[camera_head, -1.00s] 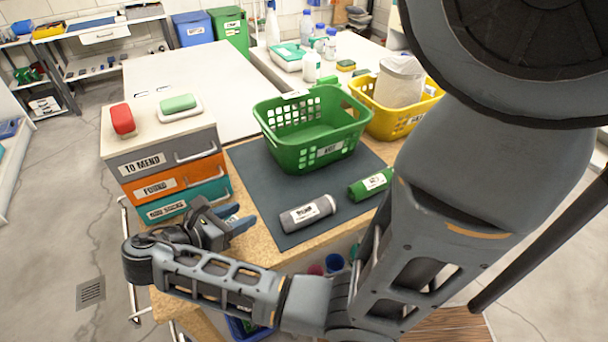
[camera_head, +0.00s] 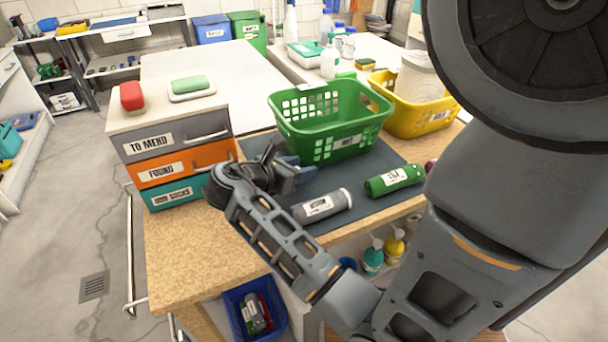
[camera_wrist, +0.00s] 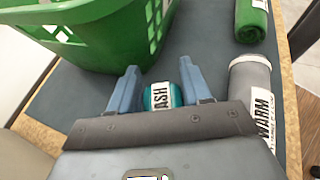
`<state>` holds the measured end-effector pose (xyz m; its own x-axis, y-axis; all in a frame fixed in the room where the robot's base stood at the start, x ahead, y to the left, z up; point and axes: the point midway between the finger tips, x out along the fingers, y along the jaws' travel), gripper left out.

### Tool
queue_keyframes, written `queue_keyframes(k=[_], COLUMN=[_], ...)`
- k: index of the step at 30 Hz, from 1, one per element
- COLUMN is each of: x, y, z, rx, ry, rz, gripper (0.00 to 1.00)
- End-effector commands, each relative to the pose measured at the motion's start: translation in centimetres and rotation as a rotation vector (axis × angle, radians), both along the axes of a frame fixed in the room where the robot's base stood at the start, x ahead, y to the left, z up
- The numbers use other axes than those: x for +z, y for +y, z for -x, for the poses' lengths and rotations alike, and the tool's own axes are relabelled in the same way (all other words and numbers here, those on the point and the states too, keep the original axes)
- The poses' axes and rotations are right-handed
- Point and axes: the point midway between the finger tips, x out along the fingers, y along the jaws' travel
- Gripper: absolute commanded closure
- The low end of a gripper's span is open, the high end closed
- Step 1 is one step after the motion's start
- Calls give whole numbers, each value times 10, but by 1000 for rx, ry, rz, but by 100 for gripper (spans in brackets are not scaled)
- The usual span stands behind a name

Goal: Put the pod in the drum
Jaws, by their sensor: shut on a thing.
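My gripper (camera_head: 298,170) is over the dark mat in front of the green basket. In the wrist view my gripper (camera_wrist: 158,78) has its two blue fingers either side of a small teal object (camera_wrist: 161,97), labelled with letters ending "ASH". It is shut on this object, which looks like the pod. Its lower part is hidden by the gripper body. I cannot make the pod out in the head view.
The green basket (camera_head: 330,118) stands just behind my gripper. A grey roll (camera_head: 322,206) and a green roll (camera_head: 394,180) lie on the mat to the right. A drawer stack (camera_head: 172,145) stands left. The wooden tabletop (camera_head: 190,250) is clear at front left.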

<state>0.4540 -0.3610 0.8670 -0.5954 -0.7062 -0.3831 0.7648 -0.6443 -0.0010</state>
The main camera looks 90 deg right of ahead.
Motion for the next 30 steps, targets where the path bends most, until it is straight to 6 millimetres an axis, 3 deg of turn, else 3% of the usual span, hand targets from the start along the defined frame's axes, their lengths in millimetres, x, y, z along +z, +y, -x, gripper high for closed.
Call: queue_keyframes(k=[8, 15, 26, 27, 30], x=[-5, -34, -37, -38, -38], y=[-13, -13, -13, -13, -13], z=[12, 11, 11, 11, 11], rx=[1, 0, 1, 1, 1], ry=[1, 2, 0, 0, 0], rz=[-1, -2, 0, 0, 0], gripper=[81, 81, 81, 50, 40])
